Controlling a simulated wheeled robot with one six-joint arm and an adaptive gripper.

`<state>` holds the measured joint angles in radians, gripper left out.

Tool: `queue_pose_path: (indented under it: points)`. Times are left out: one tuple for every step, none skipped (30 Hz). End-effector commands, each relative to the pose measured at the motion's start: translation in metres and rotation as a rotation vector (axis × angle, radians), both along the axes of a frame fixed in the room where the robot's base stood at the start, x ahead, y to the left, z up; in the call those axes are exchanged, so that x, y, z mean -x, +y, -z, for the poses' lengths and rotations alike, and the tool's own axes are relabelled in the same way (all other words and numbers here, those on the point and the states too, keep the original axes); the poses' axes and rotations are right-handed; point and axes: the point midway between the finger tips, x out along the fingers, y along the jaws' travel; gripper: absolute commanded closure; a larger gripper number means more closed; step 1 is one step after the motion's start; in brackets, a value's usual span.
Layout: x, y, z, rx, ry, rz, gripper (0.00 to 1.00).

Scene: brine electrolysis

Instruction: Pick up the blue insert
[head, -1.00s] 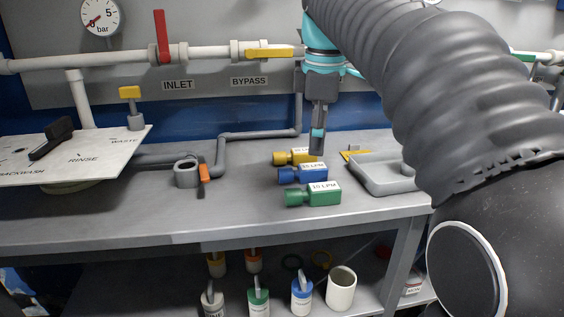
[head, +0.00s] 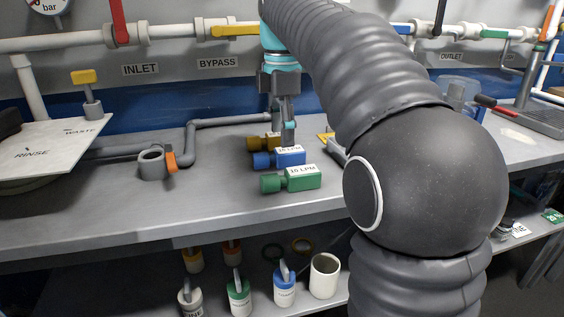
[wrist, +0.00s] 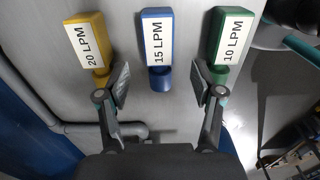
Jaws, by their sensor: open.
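The blue insert (head: 281,158) lies on the grey bench between the yellow and green inserts. In the wrist view the blue insert (wrist: 158,45) bears a white label reading "15 LPM". Its round end points towards my gripper (wrist: 160,92), whose fingers are spread apart, one to each side of that end. Nothing is between the fingertips except the view of the insert and bench; contact is not visible. In the head view my gripper (head: 285,134) points down just behind and above the blue insert and hides part of the yellow insert.
The yellow insert (wrist: 88,42), marked 20 LPM, and the green insert (wrist: 229,42), marked 10 LPM, flank the blue one closely. A grey pipe (head: 191,150) and a grey cup-shaped fitting (head: 151,165) stand to the left. The bench front is clear.

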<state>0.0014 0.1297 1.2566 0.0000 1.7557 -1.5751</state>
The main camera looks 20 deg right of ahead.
Motion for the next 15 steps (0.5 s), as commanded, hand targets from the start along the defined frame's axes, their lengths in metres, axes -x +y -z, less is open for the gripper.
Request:
queue_pose_path:
  points:
    - [0.0, 0.0, 0.002, 0.0, -0.001, 0.001, 0.33]
    - [0.0, 0.0, 0.003, 0.0, 0.0, 0.001, 0.33]
    - [0.0, 0.0, 0.006, 0.0, 0.001, 0.001, 0.33]
    - [0.0, 0.0, 0.009, 0.0, 0.002, 0.002, 0.33]
    - [0.0, 0.0, 0.013, 0.0, 0.002, 0.002, 0.33]
    - [0.0, 0.0, 0.019, 0.0, 0.001, 0.002, 0.33]
    - [0.0, 0.0, 0.023, 0.0, 0.002, 0.002, 0.33]
    - [0.0, 0.001, 0.028, 0.0, 0.003, 0.002, 0.33]
    - [-0.001, 0.001, 0.034, 0.0, 0.001, 0.002, 0.33]
    - [-0.001, 0.001, 0.038, 0.0, 0.002, 0.003, 0.33]
    - [-0.001, 0.001, 0.041, 0.0, 0.002, 0.003, 0.33]
    - [-0.001, 0.001, 0.045, 0.0, 0.001, 0.002, 0.33]
    - [-0.001, 0.001, 0.048, 0.0, 0.0, 0.002, 0.33]
    - [-0.001, 0.001, 0.05, 0.0, 0.0, 0.002, 0.33]
    - [-0.001, 0.001, 0.052, 0.0, 0.0, 0.002, 0.33]
